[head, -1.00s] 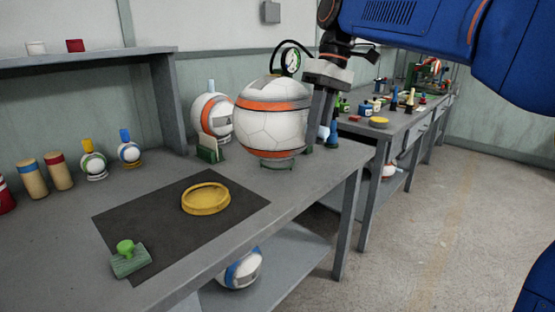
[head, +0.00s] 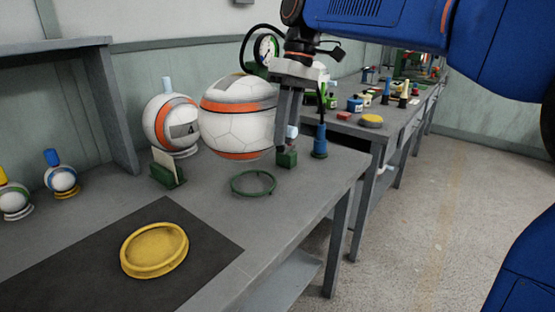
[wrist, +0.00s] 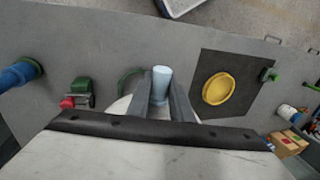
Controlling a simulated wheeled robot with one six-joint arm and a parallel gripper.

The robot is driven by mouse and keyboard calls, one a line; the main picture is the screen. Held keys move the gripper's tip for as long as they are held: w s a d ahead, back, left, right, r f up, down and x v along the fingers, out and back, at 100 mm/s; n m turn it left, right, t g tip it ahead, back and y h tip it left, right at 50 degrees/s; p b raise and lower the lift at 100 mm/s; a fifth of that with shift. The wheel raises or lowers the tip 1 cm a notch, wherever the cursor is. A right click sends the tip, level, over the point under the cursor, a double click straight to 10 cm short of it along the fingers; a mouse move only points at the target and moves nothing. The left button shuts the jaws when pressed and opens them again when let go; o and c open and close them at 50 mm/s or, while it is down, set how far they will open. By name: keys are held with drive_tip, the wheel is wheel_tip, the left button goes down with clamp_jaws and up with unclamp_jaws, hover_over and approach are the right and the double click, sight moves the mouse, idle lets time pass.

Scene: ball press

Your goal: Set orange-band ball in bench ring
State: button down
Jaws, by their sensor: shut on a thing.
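A large white ball (head: 238,118) with orange and grey bands hangs in the air at the centre of the head view. My gripper (head: 286,146) is at its right side, pointing down and shut on it. The wrist view shows a light blue cylinder (wrist: 162,82) between the fingers, with white surface behind them; the exact contact is hard to see. A thin green ring (head: 253,183) lies empty on the bench below the ball, partly hidden in the wrist view (wrist: 128,80). A yellow ring (head: 155,250) lies empty on a dark mat (head: 205,255).
A second orange-band ball (head: 170,122) with a light blue stem stands behind left, by a green card holder (head: 167,175). A green block (head: 287,159) and a blue-topped post (head: 320,140) stand at right.

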wheel_tip(320, 180, down, 6)
idle(0.5)
drive_tip(key=shift+f, duration=0.35)
drive_tip(key=c, duration=1.6)
unclamp_jaws()
drive_tip(key=shift+r, duration=0.1)
drive_tip(key=v, duration=1.2)
drive_tip(key=s+d+f+m+t, duration=0.2)
drive_tip(key=s+d+f+m, duration=0.1)
drive_tip(key=s+d+f, duration=0.4)
drive_tip(key=s+d+f+m+t, duration=0.2)
drive_tip(key=s+d+f+m, duration=0.15)
drive_tip(key=d, duration=0.55)
drive_tip(key=s+d+f+m+t, duration=0.1)
drive_tip(key=s+d+f, duration=0.2)
drive_tip(key=f, duration=0.3)
drive_tip(key=s+d+f+m+t+h, duration=0.1)
drive_tip(key=s+d+f, duration=0.2)
drive_tip(key=s+f, duration=0.2)
drive_tip(key=s+d+f+m+t+h, duration=0.1)
drive_tip(key=s+d+f+m, duration=0.1)
drive_tip(key=f, duration=0.5)
drive_tip(key=shift+s+d+f, duration=0.1)
drive_tip(key=shift+s+d, duration=0.15)
drive_tip(key=shift+s, duration=0.4)
drive_tip(key=shift+s+d, duration=0.25)
drive_tip(key=shift+s, duration=0.4)
